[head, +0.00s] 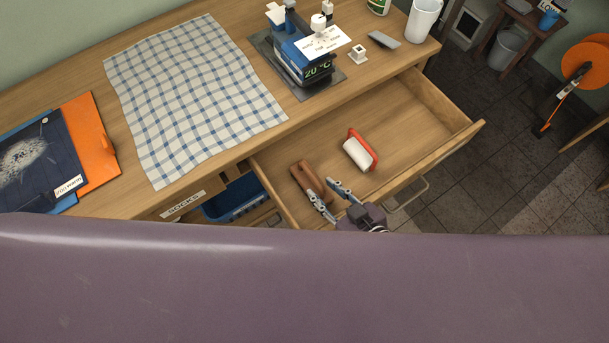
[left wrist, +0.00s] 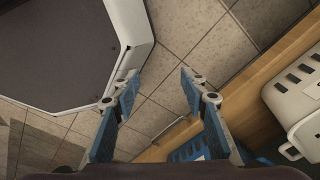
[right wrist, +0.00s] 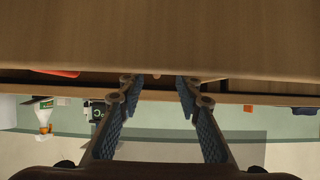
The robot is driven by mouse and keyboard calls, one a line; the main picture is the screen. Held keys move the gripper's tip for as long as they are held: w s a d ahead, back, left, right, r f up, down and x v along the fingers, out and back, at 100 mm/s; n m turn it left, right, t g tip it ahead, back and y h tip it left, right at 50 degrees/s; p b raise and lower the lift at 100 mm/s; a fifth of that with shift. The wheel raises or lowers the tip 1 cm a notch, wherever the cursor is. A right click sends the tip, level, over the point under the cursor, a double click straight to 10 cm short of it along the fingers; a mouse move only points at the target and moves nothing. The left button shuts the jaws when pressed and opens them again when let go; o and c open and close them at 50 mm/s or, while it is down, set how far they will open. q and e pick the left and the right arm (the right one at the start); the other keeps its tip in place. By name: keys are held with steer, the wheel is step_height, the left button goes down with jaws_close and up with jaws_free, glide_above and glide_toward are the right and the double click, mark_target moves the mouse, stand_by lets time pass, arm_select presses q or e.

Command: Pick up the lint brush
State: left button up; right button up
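An open drawer (head: 405,115) holds two brush-like things. One is a long brown wooden piece (head: 307,178); the other has a red back and a white face (head: 358,154). I cannot tell for certain which is the lint brush. My right gripper (head: 322,188) is open and empty at the drawer's front side, its fingertips close to the near end of the brown piece. In the right wrist view, its fingers (right wrist: 158,80) are apart at the drawer's edge, and a bit of red (right wrist: 55,72) shows beyond. My left gripper (left wrist: 158,74) is open and empty over the tiled floor.
A lower compartment holds a blue basket (head: 235,198). The drawer's right part is empty.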

mark_target(316, 180)
steer(key=x, duration=0.3)
steer(key=shift+w+r+p, duration=0.2)
steer(key=shift+p, duration=0.1)
steer(key=x, duration=0.3)
steer(key=shift+w+f, duration=0.15)
steer(key=shift+w, duration=0.15)
steer(key=shift+w+a, duration=0.15)
steer(key=shift+f, duration=0.1)
steer(key=c, duration=0.8)
arm_select(q)
steer(key=shift+s+d+r, duration=0.45)
steer(key=shift+s+d, duration=0.1)
steer(key=shift+s, duration=0.1)
arm_select(e)
jaws_close()
arm_select(q)
steer(key=shift+s, duration=0.15)
